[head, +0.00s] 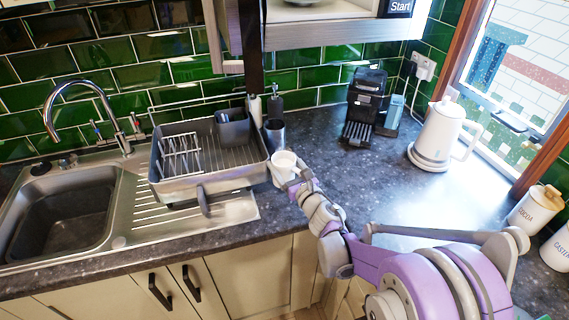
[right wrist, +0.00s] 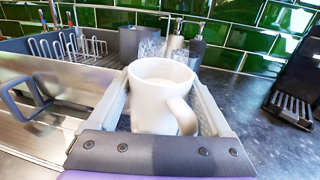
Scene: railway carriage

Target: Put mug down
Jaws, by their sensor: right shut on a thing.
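A white mug (head: 284,161) is upright in my right gripper (head: 290,172), just right of the dish rack, over the dark countertop (head: 333,190). In the right wrist view the mug (right wrist: 155,92) sits between the two fingers of the right gripper (right wrist: 166,100), its handle toward the wrist and to the right. The right gripper is shut on it. Whether the mug's base touches the counter is hidden by the gripper. My left gripper is not in view.
A dish rack (head: 185,187) stands on the drainer beside the sink (head: 60,225). Soap bottles (head: 275,104) and a grey cup (head: 274,133) stand behind the mug. A coffee machine (head: 364,105), white kettle (head: 437,135) and canisters (head: 535,210) are farther right. The counter between is clear.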

